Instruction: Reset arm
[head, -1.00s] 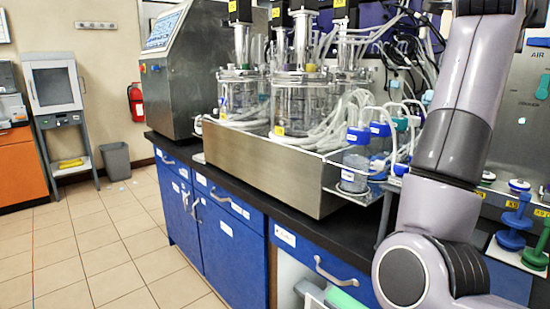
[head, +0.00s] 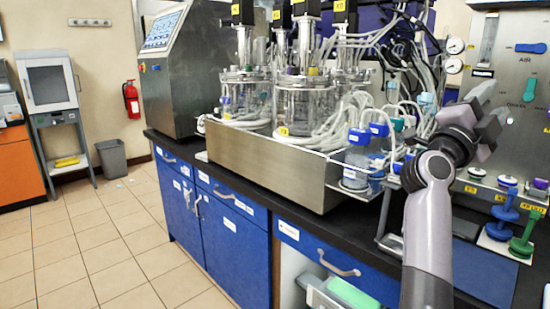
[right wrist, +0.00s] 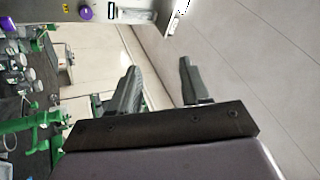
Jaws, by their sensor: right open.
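My right arm rises from the bottom right of the head view, grey and bent at a rounded joint. Its dark end with my right gripper (head: 483,118) is held above the black bench top, in front of the grey gas panel. The fingers are hard to make out there. In the right wrist view my right gripper (right wrist: 158,66) shows two dark fingers spread apart with nothing between them. My left gripper is not in view.
Glass bioreactor vessels (head: 303,105) with many tubes stand in a steel tray (head: 265,160) left of my arm. Blue-capped bottles (head: 357,160) sit at the tray's right end. Green and blue stands (head: 523,235) are right of the arm.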

